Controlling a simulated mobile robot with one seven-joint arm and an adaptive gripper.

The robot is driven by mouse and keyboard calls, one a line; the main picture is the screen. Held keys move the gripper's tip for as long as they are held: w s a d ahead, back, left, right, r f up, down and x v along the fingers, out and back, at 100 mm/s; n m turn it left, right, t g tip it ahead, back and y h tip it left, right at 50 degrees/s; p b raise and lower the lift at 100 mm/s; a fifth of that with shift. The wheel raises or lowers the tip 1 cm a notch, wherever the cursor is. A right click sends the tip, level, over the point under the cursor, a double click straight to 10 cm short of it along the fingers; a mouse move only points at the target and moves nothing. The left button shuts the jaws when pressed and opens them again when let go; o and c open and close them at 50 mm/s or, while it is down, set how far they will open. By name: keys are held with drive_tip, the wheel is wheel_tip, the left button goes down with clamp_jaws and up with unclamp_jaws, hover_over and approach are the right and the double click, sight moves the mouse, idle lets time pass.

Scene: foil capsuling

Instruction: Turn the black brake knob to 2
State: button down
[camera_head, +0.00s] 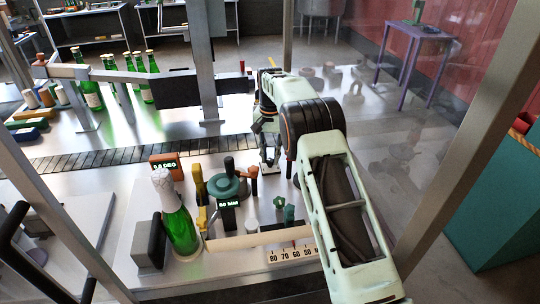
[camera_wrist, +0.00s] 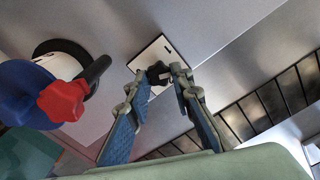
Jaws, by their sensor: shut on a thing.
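The black brake knob (camera_wrist: 158,74) sits on a small white plate (camera_wrist: 146,62) with dark marks, in the upper middle of the wrist view. My gripper (camera_wrist: 164,76) has its two fingertips on either side of the knob and is shut on it. The marks on the plate are too small to read, so I cannot tell which number the knob points at. In the head view my gripper (camera_head: 269,163) points down at the panel behind the green handwheel, and its fingers hide the knob there.
Left of my gripper stand a green handwheel (camera_head: 226,187) with a black handle, an orange knob (camera_head: 253,181) and a foil-topped green bottle (camera_head: 178,222). A red star knob (camera_wrist: 63,101) is at left in the wrist view. A slatted conveyor (camera_head: 105,158) runs behind.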

sight(271, 160)
drive_tip(key=m, duration=0.6)
drive_tip(key=shift+d+r+m, duration=0.1)
drive_tip(key=shift+m, duration=0.2)
drive_tip(key=m, duration=0.6)
drive_tip(key=shift+m, duration=0.3)
drive_tip(key=c, duration=1.7)
unclamp_jaws()
drive_tip(key=shift+s, duration=0.1)
wheel_tip(271, 160, up, 12)
drive_tip(key=shift+f, duration=0.1)
